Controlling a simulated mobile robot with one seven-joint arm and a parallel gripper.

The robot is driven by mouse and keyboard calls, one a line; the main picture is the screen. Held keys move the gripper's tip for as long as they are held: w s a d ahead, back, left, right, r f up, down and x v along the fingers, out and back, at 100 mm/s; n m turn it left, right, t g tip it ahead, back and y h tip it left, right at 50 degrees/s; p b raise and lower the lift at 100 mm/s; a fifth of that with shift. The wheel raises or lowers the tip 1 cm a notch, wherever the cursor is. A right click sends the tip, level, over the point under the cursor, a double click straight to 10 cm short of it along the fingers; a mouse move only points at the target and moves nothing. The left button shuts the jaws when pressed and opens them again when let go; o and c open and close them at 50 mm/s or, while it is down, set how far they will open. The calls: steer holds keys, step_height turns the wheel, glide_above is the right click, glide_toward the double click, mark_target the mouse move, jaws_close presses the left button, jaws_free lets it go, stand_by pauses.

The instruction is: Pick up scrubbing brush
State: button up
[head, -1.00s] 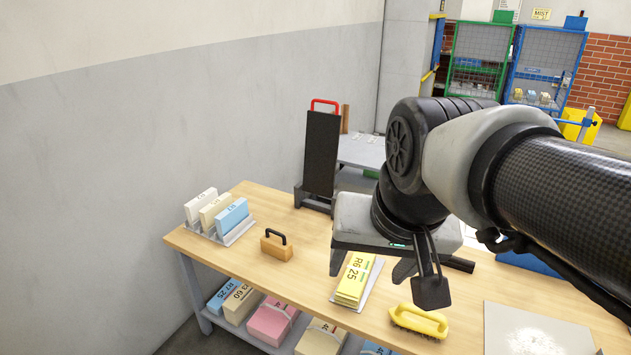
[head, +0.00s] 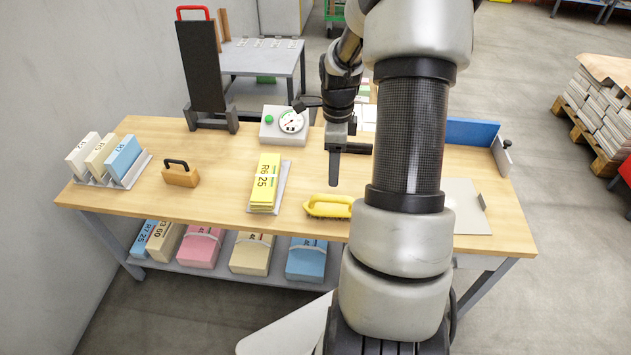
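The yellow scrubbing brush (head: 328,206) lies on the wooden table (head: 222,157), right of the yellow paper stack, in the head view. Its right end meets the edge of my arm in the picture. My gripper (head: 335,180) points down, just behind and above the brush in the picture, apart from it. I see it nearly edge-on, with one dark finger showing, so its opening is hidden. I see nothing held in it.
A yellow paper stack (head: 264,182), a wooden block with a black handle (head: 181,174) and a rack of labelled packs (head: 104,160) stand to the left. A dial scale (head: 284,126) and a black upright stand (head: 203,68) are behind. A grey plate (head: 468,208) lies to the right.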

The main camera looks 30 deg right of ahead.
steer(key=b, duration=0.3)
glide_above(331, 207)
steer(key=f, duration=1.2)
steer(key=shift+s+d+f, duration=0.15)
steer(key=shift+d+f, duration=0.05)
steer(key=shift+f, duration=0.1)
steer(key=f+b, duration=0.1)
steer(key=f, duration=0.4)
steer(key=shift+a+f, duration=0.15)
steer(key=shift+a, duration=0.05)
steer(key=c, duration=1.1)
step_height(331, 207, up, 10)
steer(key=shift+r+p, duration=0.1)
steer(key=shift+p, duration=1)
